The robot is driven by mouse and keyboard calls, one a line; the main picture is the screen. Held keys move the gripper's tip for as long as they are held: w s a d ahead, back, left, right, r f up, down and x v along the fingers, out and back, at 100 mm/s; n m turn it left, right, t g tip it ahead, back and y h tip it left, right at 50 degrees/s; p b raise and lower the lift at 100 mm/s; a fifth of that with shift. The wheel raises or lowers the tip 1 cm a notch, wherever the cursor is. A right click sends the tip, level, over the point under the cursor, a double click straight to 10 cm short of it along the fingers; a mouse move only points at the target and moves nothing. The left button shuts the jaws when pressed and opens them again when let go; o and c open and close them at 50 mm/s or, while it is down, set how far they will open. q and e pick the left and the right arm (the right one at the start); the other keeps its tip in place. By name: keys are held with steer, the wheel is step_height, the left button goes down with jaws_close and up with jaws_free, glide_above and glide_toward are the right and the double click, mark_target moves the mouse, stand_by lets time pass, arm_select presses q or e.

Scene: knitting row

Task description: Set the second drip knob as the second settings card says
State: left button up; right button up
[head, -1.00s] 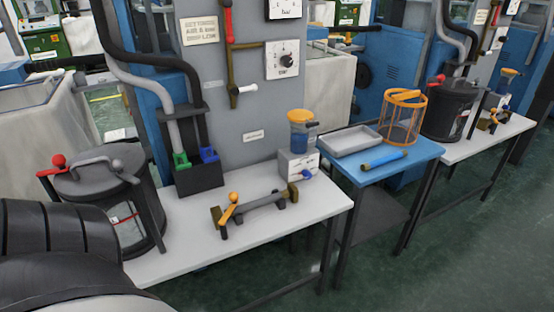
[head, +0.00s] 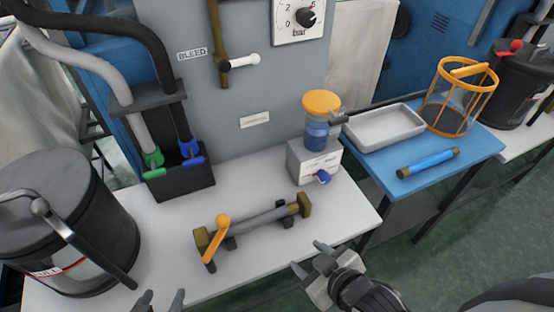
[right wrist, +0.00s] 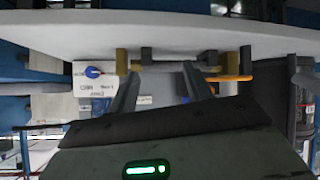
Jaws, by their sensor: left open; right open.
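A blue drip knob (head: 322,177) sits on the front of a white box (head: 301,163) below a reservoir with an orange lid (head: 322,104). In the right wrist view the knob (right wrist: 93,72) appears upside down, left of the fingers. My right gripper (head: 309,257) is open and empty beyond the table's front edge, below and apart from the knob. It also shows in the right wrist view (right wrist: 160,80). My left gripper (head: 162,299) is open at the bottom edge, apart from everything. No settings card shows in the head view now. I cannot tell whether this knob is the second one.
A bracketed rod with an orange lever (head: 217,236) lies on the white table (head: 257,259) between the grippers and the box. A black canister (head: 65,215) stands at left. A blue table (head: 464,163) at right bears a grey tray (head: 385,118), blue cylinder (head: 428,163) and orange basket (head: 459,95).

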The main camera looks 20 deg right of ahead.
steer(key=w+d+f+n+h, duration=0.1)
steer(key=d+n, duration=0.4)
steer(key=n, duration=0.5)
steer(key=n+t+h+b, duration=0.1)
steer(key=n+t+h, duration=0.15)
steer(key=n, duration=2.05)
glide_toward(327, 181)
steer(key=shift+t+y, duration=0.45)
steer(key=x, duration=0.5)
steer(key=b+x, duration=0.1)
steer(key=x, duration=0.2)
steer(key=shift+w+d+f, duration=0.1)
steer(key=shift+d+f, duration=0.05)
steer(key=shift+f, duration=0.25)
steer(key=c, duration=1)
